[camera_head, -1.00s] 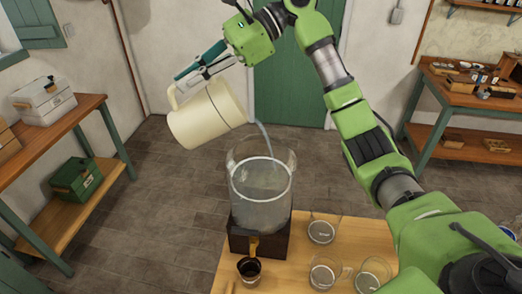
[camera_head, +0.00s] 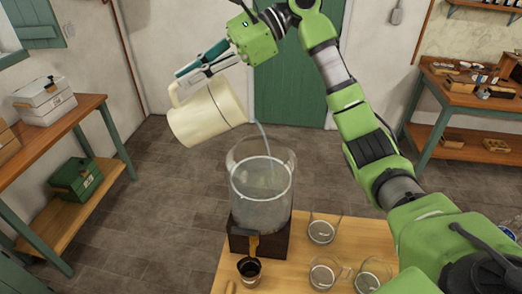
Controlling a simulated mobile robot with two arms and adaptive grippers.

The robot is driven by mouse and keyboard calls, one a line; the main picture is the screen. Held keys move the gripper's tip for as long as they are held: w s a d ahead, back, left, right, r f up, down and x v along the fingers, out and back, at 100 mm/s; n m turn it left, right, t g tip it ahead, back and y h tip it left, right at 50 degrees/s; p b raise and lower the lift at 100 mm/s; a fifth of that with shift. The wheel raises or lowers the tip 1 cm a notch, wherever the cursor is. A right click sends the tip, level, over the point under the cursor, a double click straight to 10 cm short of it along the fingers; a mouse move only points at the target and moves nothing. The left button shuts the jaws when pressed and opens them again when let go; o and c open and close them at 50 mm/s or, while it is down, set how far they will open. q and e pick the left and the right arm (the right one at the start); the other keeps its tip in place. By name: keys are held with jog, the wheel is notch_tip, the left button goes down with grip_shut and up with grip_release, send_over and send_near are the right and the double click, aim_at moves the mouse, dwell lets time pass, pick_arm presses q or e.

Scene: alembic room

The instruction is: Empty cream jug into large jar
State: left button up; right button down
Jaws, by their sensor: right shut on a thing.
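The cream jug (camera_head: 208,114) is tilted with its mouth to the right, above and left of the large jar. A thin pale stream runs from its lip down into the jar. The large jar (camera_head: 261,190) is clear glass, upright on a dark stand with a tap, and holds a cloudy pale liquid. My right gripper (camera_head: 200,76) is shut on the jug, at its upper handle side; the jug partly hides the contact. My left gripper is not in view.
The jar's stand (camera_head: 262,240) is on a wooden table (camera_head: 300,258). Glass mugs (camera_head: 322,230) stand right of the jar. Side benches are at left (camera_head: 60,135) and right (camera_head: 462,98), with open floor between.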

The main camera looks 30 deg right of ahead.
aim_at(218, 79)
jog(key=shift+s+d+r+y, duration=0.25)
jog(key=shift+d+r+y, duration=0.6)
jog(key=shift+d, duration=0.15)
dwell(0.8)
jog(key=shift+s+d+r+t+y, duration=0.2)
jog(key=shift+d+r+y, duration=0.1)
jog(key=shift+d+y, duration=0.2)
jog(key=shift+s+d+r+t+y, duration=0.1)
jog(key=shift+d+r+t+y, duration=0.1)
jog(key=shift+d+r+y, duration=0.3)
jog(key=shift+d+f, duration=0.1)
jog(key=shift+f, duration=0.1)
jog(key=shift+d+r+y+b, duration=0.2)
jog(key=shift+d+y+b, duration=0.1)
jog(key=shift+d, duration=0.3)
jog(key=shift+a, duration=0.15)
